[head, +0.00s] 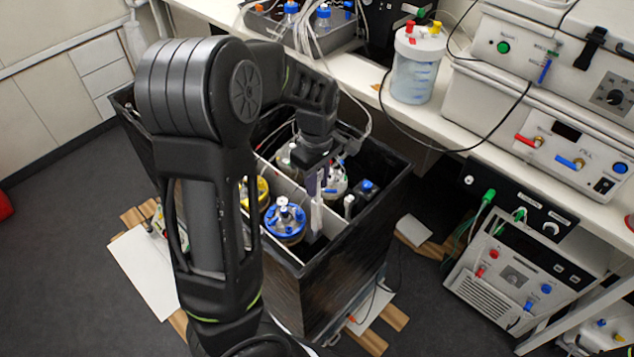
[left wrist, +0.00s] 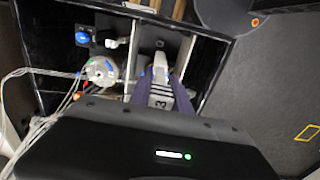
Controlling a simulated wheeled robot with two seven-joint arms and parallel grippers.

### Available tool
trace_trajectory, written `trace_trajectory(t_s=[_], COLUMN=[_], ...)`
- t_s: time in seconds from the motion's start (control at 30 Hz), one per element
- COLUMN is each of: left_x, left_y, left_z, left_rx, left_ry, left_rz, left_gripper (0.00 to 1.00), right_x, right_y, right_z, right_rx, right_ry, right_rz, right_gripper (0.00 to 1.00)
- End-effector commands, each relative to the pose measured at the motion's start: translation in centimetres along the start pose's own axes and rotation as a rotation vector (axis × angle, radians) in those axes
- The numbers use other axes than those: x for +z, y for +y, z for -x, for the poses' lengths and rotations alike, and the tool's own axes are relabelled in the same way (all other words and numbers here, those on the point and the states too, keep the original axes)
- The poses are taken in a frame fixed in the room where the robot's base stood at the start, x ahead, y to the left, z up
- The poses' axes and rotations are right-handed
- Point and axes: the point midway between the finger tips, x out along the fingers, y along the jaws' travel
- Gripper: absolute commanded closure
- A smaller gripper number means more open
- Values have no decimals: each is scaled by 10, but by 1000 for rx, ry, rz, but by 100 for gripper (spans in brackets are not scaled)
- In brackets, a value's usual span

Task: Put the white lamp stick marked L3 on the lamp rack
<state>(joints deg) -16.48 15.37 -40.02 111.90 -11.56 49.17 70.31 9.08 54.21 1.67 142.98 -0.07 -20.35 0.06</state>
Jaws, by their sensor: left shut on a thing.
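My left gripper (head: 318,190) is inside the top of a black open crate (head: 385,205), at its front right. It is shut on an upright white lamp stick (head: 316,216). In the left wrist view, the white stick (left wrist: 160,97) sits between the two dark fingers, with dark markings in which a 3 can be made out. The stick's lower end goes down beside a white divider (head: 336,241) in the crate. I cannot tell whether it touches the divider or which part is the lamp rack. My right gripper is not in view.
A blue-lidded vessel (head: 285,220) stands just left of the stick. A white-lidded vessel (head: 334,181) with tubes is close behind. A bench (head: 455,128) with a clear jar (head: 416,65) and instruments lies beyond, at right. Hanging cables pass near my arm.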

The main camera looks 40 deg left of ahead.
Motion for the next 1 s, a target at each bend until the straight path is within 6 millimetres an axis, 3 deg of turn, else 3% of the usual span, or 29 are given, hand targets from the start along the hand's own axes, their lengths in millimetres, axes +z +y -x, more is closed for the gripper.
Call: trace_trajectory(t_s=[0.27, 1.0], left_x=[0, 0], left_y=[1, 1], left_z=[18, 98], left_rx=[3, 3], left_ry=[0, 0], left_rz=[-1, -1], left_gripper=[100, 100], right_x=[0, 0], right_y=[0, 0], right_z=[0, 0], right_rx=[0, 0], right_ry=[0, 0], right_rz=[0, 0], right_gripper=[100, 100])
